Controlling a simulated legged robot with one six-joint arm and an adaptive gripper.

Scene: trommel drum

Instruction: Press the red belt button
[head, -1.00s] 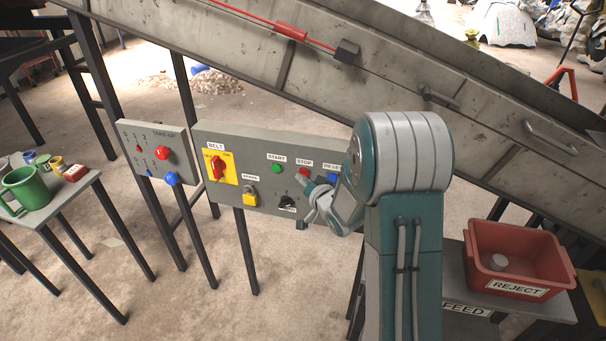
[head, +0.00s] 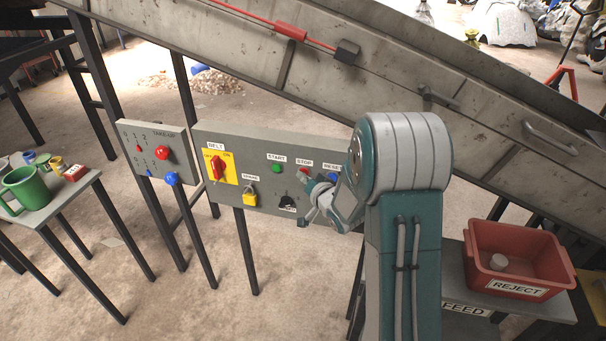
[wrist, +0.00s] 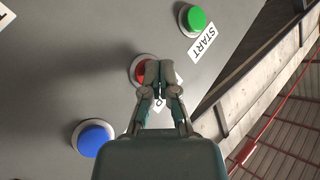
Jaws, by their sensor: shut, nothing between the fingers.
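The red button (head: 304,172) under the STOP label (head: 304,162) sits on the grey belt panel (head: 232,136), between a green START button (head: 277,168) and a blue button (head: 332,178). In the wrist view the red button (wrist: 142,70) shows just behind the fingertips, which cover its right part. My gripper (wrist: 159,70) is shut and empty, with its tips over the red button's right edge. I cannot tell whether they touch it. In the head view my gripper (head: 308,177) points at the panel just below the red button, partly hidden by my arm.
The panel also holds a red switch on a yellow plate (head: 217,167), a padlock (head: 250,194) and a black knob (head: 287,203). A take-up panel (head: 150,170) stands left. A red REJECT bin (head: 515,289) is at the right. The conveyor (head: 400,85) slopes above.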

